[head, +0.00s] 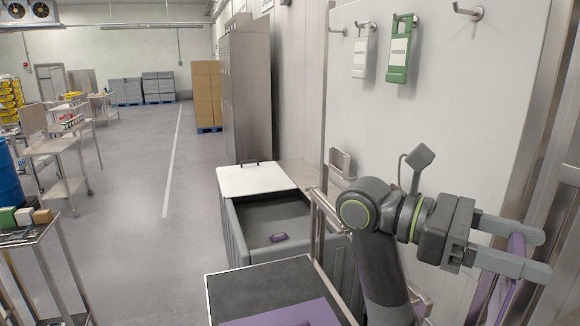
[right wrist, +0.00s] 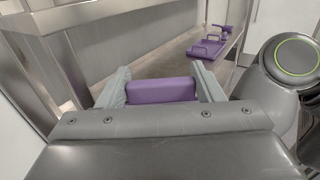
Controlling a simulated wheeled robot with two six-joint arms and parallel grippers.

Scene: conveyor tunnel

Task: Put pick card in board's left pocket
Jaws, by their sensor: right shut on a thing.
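My right gripper (head: 535,255) is shut on a flat purple card (head: 500,290) at the right of the head view. In the right wrist view the card (right wrist: 160,90) shows as a purple block between the two grey fingers of my right gripper (right wrist: 162,88). The white wall board (head: 440,110) stands behind my right arm. A small metal pocket (head: 342,163) is at its lower left edge, apart from the card and to the left of the gripper. My arm hides the lower part of the board. My left gripper is not in view.
A white tag (head: 360,58) and a green tag (head: 400,58) hang from hooks on the board. A grey bin (head: 237,235) with a small purple item (head: 278,237) stands below left. A dark-topped table (head: 240,290) is in front.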

